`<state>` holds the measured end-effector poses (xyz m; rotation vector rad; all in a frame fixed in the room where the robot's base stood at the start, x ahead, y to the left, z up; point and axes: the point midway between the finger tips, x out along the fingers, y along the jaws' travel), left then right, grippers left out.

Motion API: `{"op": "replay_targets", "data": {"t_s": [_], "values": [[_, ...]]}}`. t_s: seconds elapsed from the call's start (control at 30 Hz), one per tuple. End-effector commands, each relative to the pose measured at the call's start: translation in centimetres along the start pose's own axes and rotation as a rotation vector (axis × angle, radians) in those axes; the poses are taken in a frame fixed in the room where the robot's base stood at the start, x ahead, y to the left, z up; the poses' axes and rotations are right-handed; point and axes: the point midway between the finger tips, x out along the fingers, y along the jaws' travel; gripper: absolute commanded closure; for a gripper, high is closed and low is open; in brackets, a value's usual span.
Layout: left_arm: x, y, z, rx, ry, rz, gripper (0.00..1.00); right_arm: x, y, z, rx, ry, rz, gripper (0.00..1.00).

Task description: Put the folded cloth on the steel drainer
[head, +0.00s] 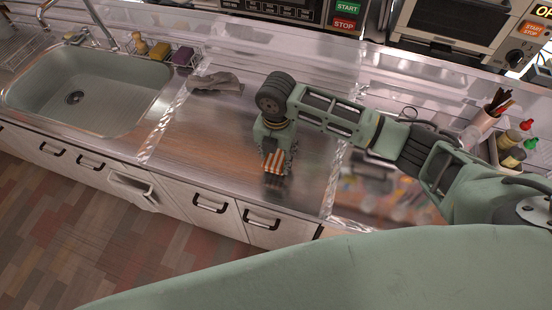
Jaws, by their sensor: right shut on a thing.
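The folded cloth (272,160), with orange and white stripes, is in my right gripper (277,168). The gripper is shut on it and points down above the brown front-middle part of the counter. I cannot tell whether the cloth touches the counter. The gripper hides part of the cloth. A ribbed steel drainer (18,44) shows at the far left edge, left of the sink, and is cut off by the picture. The cloth is far to the right of it. My left gripper is not in view.
The sink (85,85) and its faucet (102,28) lie between the cloth and the drainer. A wire rack with sponges (160,52) stands behind the sink. A grey crumpled glove or cloth (215,82) lies at the back. Bottles (513,140) stand at the right.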

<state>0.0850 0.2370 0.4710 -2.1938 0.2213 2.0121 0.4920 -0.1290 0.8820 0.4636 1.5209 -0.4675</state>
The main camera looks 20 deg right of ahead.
Motion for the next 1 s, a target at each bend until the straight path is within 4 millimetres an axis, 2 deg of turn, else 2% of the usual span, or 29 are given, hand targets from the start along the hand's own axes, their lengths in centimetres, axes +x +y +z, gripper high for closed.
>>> {"op": "replay_targets", "data": {"t_s": [0.3,0.67,0.7,0.9,1.0], "values": [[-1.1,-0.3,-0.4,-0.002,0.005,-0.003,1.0,3.8,0.0,-0.1,0.0,0.001,-0.001,0.73],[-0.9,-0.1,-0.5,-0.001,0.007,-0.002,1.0,4.3,0.0,-0.1,0.0,0.0,-0.001,0.73],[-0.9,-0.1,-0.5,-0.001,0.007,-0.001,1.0,4.3,0.0,-0.1,0.0,0.0,-0.001,0.52],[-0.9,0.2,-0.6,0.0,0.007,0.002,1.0,4.3,0.0,-0.1,-0.001,0.0,0.0,0.34],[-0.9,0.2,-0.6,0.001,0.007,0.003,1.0,4.3,0.0,-0.1,-0.001,0.0,0.0,0.33]]}}
